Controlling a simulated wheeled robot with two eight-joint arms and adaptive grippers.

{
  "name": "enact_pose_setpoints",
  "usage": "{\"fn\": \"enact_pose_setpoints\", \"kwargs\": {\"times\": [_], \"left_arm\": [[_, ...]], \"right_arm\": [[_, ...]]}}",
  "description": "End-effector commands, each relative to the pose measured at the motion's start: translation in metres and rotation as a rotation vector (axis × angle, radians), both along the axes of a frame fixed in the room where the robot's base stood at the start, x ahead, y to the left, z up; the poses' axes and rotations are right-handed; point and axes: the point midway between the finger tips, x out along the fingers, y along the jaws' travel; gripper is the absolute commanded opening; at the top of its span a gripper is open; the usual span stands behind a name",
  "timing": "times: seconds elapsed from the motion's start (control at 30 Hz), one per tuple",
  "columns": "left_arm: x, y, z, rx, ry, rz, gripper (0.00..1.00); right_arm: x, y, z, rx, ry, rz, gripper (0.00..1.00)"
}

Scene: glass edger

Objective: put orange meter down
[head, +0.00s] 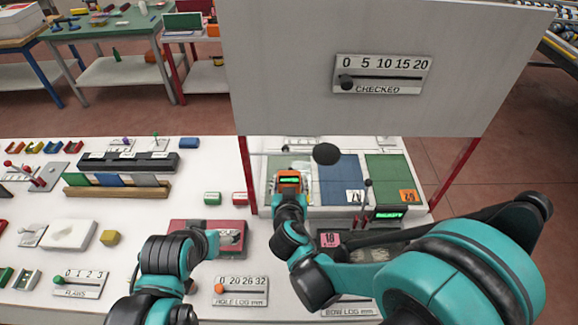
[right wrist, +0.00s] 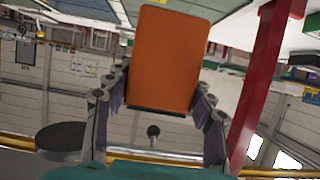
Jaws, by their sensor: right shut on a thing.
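The orange meter (head: 289,180) has a small lit green display and shows in the head view in front of the left green pad. My right gripper (head: 289,192) is shut on it. In the right wrist view the meter's plain orange face (right wrist: 165,58) sits between the two fingers of the gripper (right wrist: 160,98). Whether the meter touches the surface below is hard to tell. My left gripper (head: 213,243) is low at the centre left, beside a red box (head: 185,228); its fingers are too unclear to tell open from shut.
A blue pad (head: 338,172) and another green pad (head: 388,172) with an orange tag lie to the right. A big grey panel marked CHECKED (head: 300,50) on red posts stands above. A black disc (head: 326,153) and a lever (head: 367,190) are close.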

Motion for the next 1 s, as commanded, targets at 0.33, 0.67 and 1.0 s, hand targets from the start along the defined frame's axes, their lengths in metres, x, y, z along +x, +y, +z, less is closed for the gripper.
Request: {"fn": "enact_pose_setpoints", "kwargs": {"times": [0.33, 0.67, 1.0], "left_arm": [[0.0, 0.0, -0.009, 0.0, 0.0, 0.0, 0.79], [0.0, 0.0, -0.016, 0.0, 0.0, 0.0, 0.79], [0.0, 0.0, -0.03, 0.0, 0.0, 0.0, 0.79]], "right_arm": [[0.069, 0.0, -0.001, 0.0, 0.0, -0.001, 0.12], [0.106, -0.001, -0.002, 0.0, 0.0, -0.002, 0.12], [0.102, 0.0, -0.031, -0.001, -0.001, 0.0, 0.12]]}}
